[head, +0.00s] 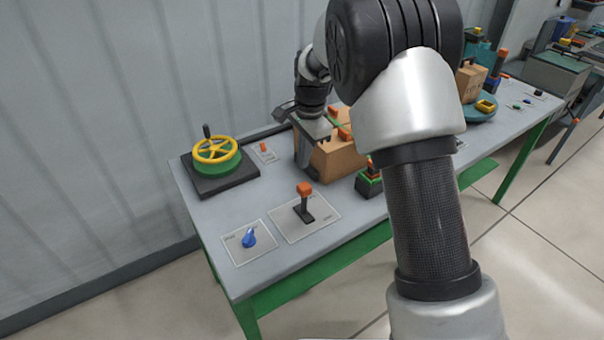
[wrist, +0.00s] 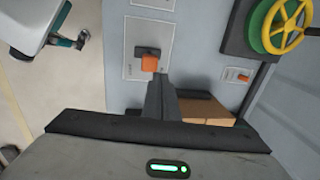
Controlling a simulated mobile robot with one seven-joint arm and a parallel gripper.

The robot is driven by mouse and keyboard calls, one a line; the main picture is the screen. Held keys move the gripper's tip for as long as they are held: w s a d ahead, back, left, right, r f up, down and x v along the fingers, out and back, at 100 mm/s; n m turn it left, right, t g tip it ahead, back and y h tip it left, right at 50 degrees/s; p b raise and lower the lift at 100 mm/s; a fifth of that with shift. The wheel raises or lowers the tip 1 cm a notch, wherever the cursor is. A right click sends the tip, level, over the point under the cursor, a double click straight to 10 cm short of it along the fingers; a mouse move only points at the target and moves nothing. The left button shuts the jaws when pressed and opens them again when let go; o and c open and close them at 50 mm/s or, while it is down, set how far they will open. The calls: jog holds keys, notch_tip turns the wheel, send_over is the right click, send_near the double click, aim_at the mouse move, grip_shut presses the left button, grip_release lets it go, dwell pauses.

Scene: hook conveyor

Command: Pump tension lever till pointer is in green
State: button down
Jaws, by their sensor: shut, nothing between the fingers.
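A lever with an orange knob (head: 304,188) and a dark stem stands on a pale outlined panel near the front left of the bench. Its orange knob (wrist: 149,63) also shows in the wrist view, just beyond my fingertips. My gripper (head: 307,168) points down behind the lever, beside a brown box; it is shut and empty. In the wrist view my closed fingers (wrist: 159,84) appear close to the knob, but I cannot tell whether they touch it. The panel lettering is too small to read, so I cannot confirm this is the tension lever. I see no pointer or green zone.
A yellow handwheel (head: 216,150) on a green base stands at the back left. A blue knob (head: 249,239) is left of the lever. The brown box (head: 338,157) and a red-green-black block (head: 369,180) are to the right. My arm hides part of the bench (head: 205,212).

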jog(key=shift+r, duration=1.9)
jog(key=s+d+r+n+t, duration=0.1)
jog(key=s+d+r+n, duration=0.2)
jog(key=s+d+r, duration=0.3)
jog(key=s+d+r+n+t, duration=0.15)
jog(key=s+d+r, duration=0.25)
jog(key=s+r, duration=0.5)
jog(key=s+d+n+t, duration=0.1)
jog(key=s+d+n, duration=0.1)
jog(key=s, duration=0.7)
jog(key=s+d+f+n+t+h, duration=0.1)
jog(key=s+d+n, duration=0.2)
jog(key=s, duration=0.5)
jog(key=shift+s+d+f+n, duration=0.25)
jog(key=shift+s+n, duration=0.15)
jog(key=shift+n, duration=0.45)
